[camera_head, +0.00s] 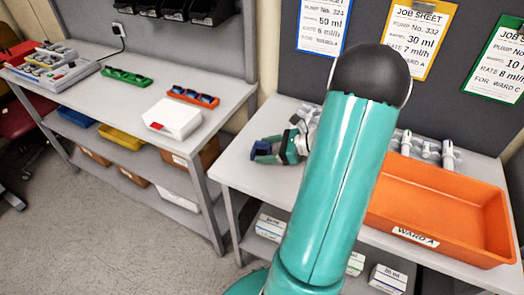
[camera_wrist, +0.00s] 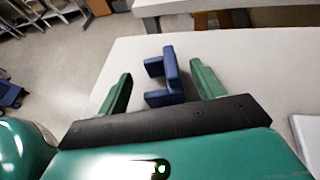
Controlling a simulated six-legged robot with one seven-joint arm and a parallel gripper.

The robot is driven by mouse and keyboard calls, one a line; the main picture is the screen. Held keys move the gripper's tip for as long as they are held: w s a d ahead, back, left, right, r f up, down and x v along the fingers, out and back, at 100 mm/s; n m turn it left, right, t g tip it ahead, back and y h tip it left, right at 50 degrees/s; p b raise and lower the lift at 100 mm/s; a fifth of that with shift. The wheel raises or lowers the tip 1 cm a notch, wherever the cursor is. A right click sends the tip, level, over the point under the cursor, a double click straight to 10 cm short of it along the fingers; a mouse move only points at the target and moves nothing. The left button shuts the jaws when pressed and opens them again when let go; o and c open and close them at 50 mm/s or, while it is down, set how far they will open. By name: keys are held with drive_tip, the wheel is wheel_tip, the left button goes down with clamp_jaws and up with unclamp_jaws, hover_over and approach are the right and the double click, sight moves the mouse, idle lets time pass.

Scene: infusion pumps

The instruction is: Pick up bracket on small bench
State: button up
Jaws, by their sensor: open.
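The blue bracket (camera_wrist: 172,74) sits on the pale top of the small bench (camera_wrist: 125,50) in the wrist view. It has two arms that point left and an upright back on its right. My gripper (camera_wrist: 161,70) is open, with one green finger on either side of the bracket. The bracket is closer to the right finger; I cannot tell whether they touch. In the head view the bracket (camera_head: 262,148) is a small dark blue shape at the bench's left end, partly hidden by my gripper (camera_head: 278,149).
An orange tray (camera_head: 440,207) labelled WARD A stands on the same bench, right of my arm. Several white cylindrical parts (camera_head: 428,148) lie behind it. A longer bench (camera_head: 95,95) at left holds a white box (camera_head: 173,118) and small green and orange trays. A wall panel rises behind.

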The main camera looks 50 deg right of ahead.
sight(255, 150)
drive_tip(key=x, duration=0.4)
drive_tip(key=shift+d, duration=0.1)
drive_tip(key=c, duration=1.1)
drive_tip(key=shift+r, duration=0.1)
